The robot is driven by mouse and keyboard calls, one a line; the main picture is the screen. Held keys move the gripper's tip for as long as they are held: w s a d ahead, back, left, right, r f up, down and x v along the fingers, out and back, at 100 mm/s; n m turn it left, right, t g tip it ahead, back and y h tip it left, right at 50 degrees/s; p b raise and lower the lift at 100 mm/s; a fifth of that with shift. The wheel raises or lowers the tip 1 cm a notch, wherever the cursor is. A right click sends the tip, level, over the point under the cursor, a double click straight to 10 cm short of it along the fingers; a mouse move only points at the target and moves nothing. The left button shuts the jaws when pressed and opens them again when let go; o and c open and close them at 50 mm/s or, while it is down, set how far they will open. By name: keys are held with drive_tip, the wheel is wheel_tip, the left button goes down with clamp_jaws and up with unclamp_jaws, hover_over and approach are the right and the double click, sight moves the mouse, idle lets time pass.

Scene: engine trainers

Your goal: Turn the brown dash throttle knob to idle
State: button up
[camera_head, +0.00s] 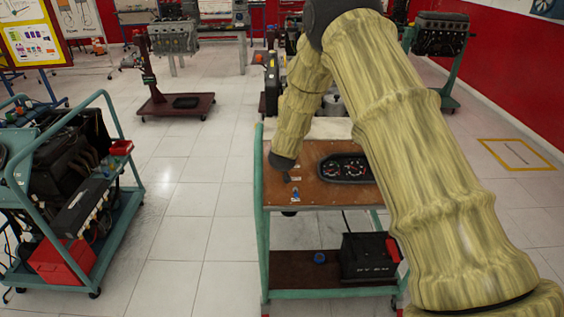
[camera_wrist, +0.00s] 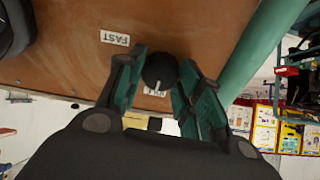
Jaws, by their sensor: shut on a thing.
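The throttle knob (camera_wrist: 160,70) is a dark round knob on the brown dash panel (camera_wrist: 70,70), between my fingers in the wrist view. A short pale pointer line on it points toward the lower edge of that view, at a white label (camera_wrist: 153,92) that is partly hidden. Another white label reading FAST (camera_wrist: 115,39) lies up and left of the knob. My gripper (camera_wrist: 161,76) is shut on the knob, one green-padded finger on each side. In the head view my gripper (camera_head: 287,178) reaches down to the left part of the brown panel (camera_head: 325,197); the knob cannot be made out there.
A black gauge cluster (camera_head: 345,168) sits on the panel right of my gripper. The green-framed cart (camera_head: 259,220) carries a black box (camera_head: 367,256) on its lower shelf. Another engine trainer (camera_head: 75,165) stands at left, with clear floor (camera_head: 190,220) between.

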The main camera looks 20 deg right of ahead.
drive_tip(key=shift+n, duration=0.6)
drive_tip(key=o, duration=1)
drive_tip(key=v, duration=1.2)
drive_tip(key=shift+f, duration=0.1)
